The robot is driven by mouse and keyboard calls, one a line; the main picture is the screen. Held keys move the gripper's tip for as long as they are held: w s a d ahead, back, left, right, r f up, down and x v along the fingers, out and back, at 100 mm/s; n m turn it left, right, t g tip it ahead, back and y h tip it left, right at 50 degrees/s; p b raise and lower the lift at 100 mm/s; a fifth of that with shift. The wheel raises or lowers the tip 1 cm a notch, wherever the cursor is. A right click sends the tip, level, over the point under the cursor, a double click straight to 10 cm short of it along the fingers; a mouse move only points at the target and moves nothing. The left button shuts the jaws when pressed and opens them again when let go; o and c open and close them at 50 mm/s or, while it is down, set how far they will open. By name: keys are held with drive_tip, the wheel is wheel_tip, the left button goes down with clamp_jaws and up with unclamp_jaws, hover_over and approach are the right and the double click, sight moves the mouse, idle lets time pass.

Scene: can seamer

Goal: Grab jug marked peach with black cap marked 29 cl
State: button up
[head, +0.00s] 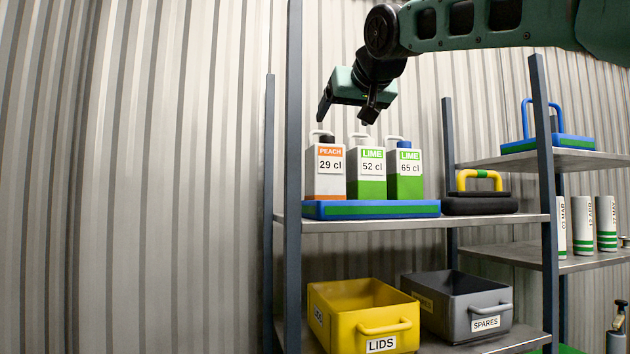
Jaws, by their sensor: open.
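The jug marked PEACH, 29 cl (325,187) is the leftmost of three in the head view. It is white with an orange label band, a pale handle and a dark cap. It stands upright on a blue and green tray (371,209). Beside it stand a jug marked LIME, 52 cl (371,188) and a jug marked LIME, 65 cl (406,187) with a blue cap. My gripper (346,112) is open and empty, pointing down just above the peach jug and the 52 cl jug. I cannot tell its depth relative to them.
A black case with a yellow handle (479,182) stands right of the tray. Below are a yellow LIDS bin (364,318) and a grey SPARES bin (460,307). White cylinders (582,225) and a blue-handled item (545,142) sit on the right rack. A shelf post (292,150) rises just left of the jugs.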

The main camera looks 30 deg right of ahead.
sight(330, 140)
drive_tip(key=p+x, duration=0.1)
drive_tip(key=x, duration=0.8)
drive_tip(key=shift+w+p, duration=0.15)
drive_tip(key=shift+p, duration=0.25)
drive_tip(key=shift+f+p+x, duration=0.2)
drive_tip(key=shift+p+x, duration=0.7)
drive_tip(key=shift+x, duration=2)
drive_tip(key=shift+r, duration=0.1)
drive_tip(key=c, duration=1.4)
drive_tip(key=shift+r, duration=0.1)
